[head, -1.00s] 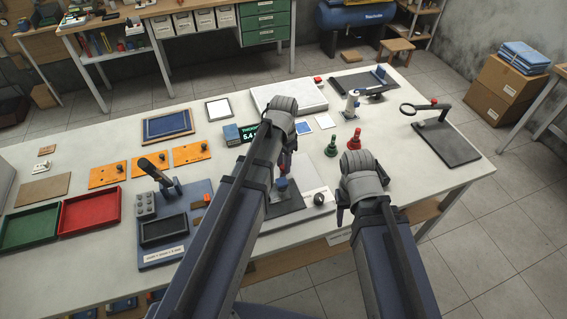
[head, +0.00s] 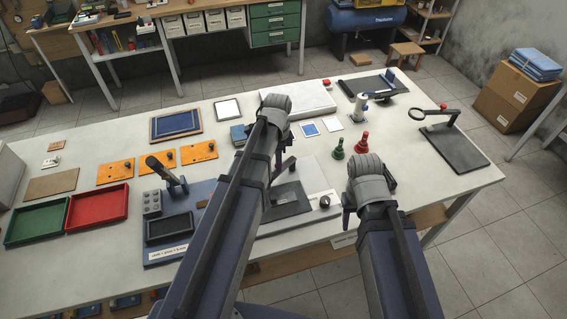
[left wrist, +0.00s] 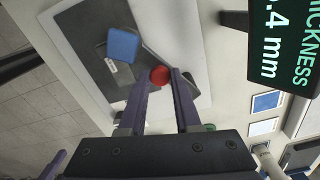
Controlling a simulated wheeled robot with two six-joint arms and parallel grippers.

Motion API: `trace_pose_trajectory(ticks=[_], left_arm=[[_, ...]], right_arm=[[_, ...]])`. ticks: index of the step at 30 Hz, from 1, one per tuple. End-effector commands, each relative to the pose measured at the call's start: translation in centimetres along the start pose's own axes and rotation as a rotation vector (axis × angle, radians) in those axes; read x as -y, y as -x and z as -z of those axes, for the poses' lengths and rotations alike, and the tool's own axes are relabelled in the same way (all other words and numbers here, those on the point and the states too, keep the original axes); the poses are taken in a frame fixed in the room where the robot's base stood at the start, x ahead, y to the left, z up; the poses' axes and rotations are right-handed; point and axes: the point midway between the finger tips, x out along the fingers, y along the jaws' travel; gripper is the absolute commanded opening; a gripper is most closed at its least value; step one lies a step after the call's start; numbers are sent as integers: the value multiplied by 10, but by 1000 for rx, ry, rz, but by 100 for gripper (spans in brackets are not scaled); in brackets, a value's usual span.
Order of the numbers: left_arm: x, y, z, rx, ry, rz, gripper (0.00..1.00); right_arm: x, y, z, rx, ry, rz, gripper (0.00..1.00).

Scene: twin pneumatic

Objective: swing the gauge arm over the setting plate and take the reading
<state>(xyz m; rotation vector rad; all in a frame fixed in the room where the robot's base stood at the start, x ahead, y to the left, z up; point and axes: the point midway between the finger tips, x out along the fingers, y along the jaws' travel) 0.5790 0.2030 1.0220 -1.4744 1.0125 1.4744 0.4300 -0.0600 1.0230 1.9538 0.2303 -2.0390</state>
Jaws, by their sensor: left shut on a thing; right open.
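My left gripper (left wrist: 160,85) is shut on a red knob (left wrist: 160,74) that sits by the dark bar of the gauge arm (left wrist: 178,68). A blue block (left wrist: 122,45) with a small label lies beside the knob, over a dark grey plate (left wrist: 88,28) on a pale base. The dark plate also shows in the head view (head: 290,198), partly behind my left arm. I cannot tell for certain which part is the setting plate. The display (left wrist: 283,45) reads "THICKNESS" and ".4 mm", its edge cut off. My right gripper (head: 368,188) is open and empty above the table front.
Green (head: 338,148) and red (head: 361,144) bottle-like pieces stand near my right gripper. A blue fixture (head: 170,215) with an upright lever stands left of my left arm. Green (head: 38,222) and red (head: 97,208) trays lie at far left. A magnifier stand (head: 455,150) is at right.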

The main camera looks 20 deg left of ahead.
Motion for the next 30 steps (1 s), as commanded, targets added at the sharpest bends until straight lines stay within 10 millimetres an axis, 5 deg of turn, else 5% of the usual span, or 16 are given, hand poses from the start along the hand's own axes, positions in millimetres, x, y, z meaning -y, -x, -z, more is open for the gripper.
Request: trace_pose_trajectory(ticks=[18, 30], left_arm=[[34, 0, -18, 0, -535, 0, 0], [45, 0, -19, 0, -711, 0, 0]], right_arm=[[0, 0, 0, 0, 0, 0, 50], [0, 0, 0, 0, 0, 0, 50]])
